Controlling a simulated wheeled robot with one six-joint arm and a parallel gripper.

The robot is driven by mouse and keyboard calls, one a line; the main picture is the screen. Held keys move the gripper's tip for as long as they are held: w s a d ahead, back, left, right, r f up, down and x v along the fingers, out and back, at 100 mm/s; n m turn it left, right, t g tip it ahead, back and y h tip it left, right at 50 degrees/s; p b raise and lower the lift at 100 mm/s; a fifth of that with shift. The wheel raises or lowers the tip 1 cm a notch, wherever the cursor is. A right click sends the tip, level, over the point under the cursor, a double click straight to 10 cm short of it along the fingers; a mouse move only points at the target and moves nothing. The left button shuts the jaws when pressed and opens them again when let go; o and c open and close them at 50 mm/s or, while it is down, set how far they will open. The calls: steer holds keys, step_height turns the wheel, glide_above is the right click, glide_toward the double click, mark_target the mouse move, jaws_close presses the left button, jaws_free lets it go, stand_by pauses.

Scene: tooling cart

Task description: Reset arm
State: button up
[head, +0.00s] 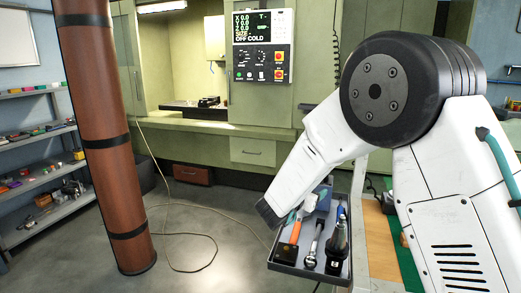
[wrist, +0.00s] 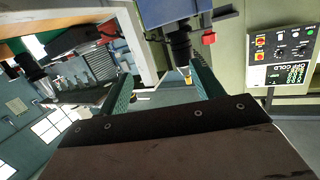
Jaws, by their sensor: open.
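My white arm reaches in from the right in the head view, bent at a large black joint, with its forearm sloping down to the left. The forearm's dark end is above the left side of a tool tray, and I cannot make out the fingers there. In the wrist view my gripper (wrist: 165,84) shows two green fingers set wide apart. It is open, and no object is held between the fingers.
The dark tray (head: 311,270) holds an orange-handled tool (head: 295,232), a ratchet (head: 314,243) and other tools. A green machine with a control panel (head: 263,48) stands behind. A brown column (head: 105,140) and shelves (head: 40,93) are left. A cable (head: 197,236) lies across open floor.

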steer(key=s+a+f+n+g+y, duration=0.3)
steer(key=s+a+n+y, duration=0.25)
steer(key=a+y, duration=0.45)
steer(key=s+d+r+n+g+y, duration=0.1)
steer(key=s+r+n+g+y, duration=0.15)
steer(key=s, duration=0.55)
steer(key=s+d+r+g+h, duration=0.1)
steer(key=s+d+r+g, duration=0.1)
steer(key=s+d, duration=0.4)
steer(key=s+d+r+g+h, duration=0.1)
steer(key=s+d+r, duration=0.3)
steer(key=s, duration=1.2)
steer(key=s+d+r+g+h, duration=0.1)
steer(key=s+d+r+g, duration=0.2)
steer(key=s+d, duration=0.7)
steer(key=shift+s+r, duration=0.4)
steer(key=shift+s, duration=0.2)
steer(key=shift+a, duration=0.1)
